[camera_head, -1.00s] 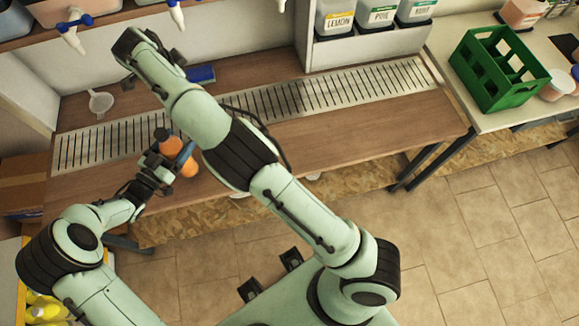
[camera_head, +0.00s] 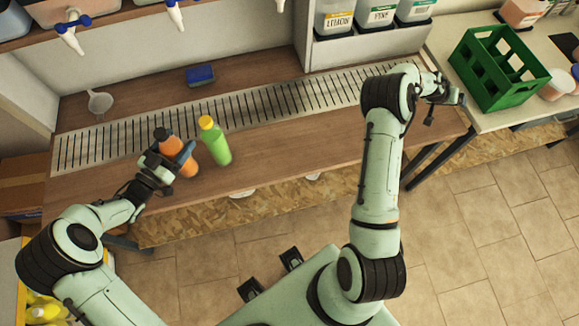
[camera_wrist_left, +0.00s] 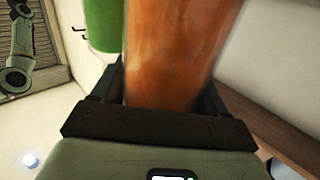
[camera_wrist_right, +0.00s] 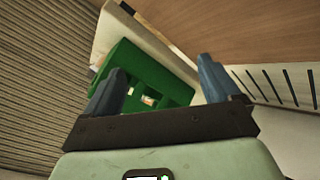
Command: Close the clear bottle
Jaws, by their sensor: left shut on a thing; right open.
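An orange bottle (camera_head: 187,157) with a dark top stands at the counter's front left. It looks upright, and my left gripper (camera_head: 180,160) is shut around its body. In the left wrist view the orange bottle (camera_wrist_left: 172,50) fills the space between the fingers; its top is out of view there. A green bottle (camera_head: 217,147) with a yellow cap (camera_head: 206,122) stands just right of it. I cannot tell which bottle is the clear one. My right gripper (camera_head: 452,97) is far right, away from both bottles. The right wrist view shows its fingers (camera_wrist_right: 160,85) open and empty.
A slotted metal drain strip (camera_head: 265,108) runs along the wooden counter (camera_head: 300,145). A white funnel (camera_head: 100,102) and a blue sponge (camera_head: 200,75) lie at the back. A green crate (camera_head: 497,68) stands on the right-hand table. The middle of the counter is clear.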

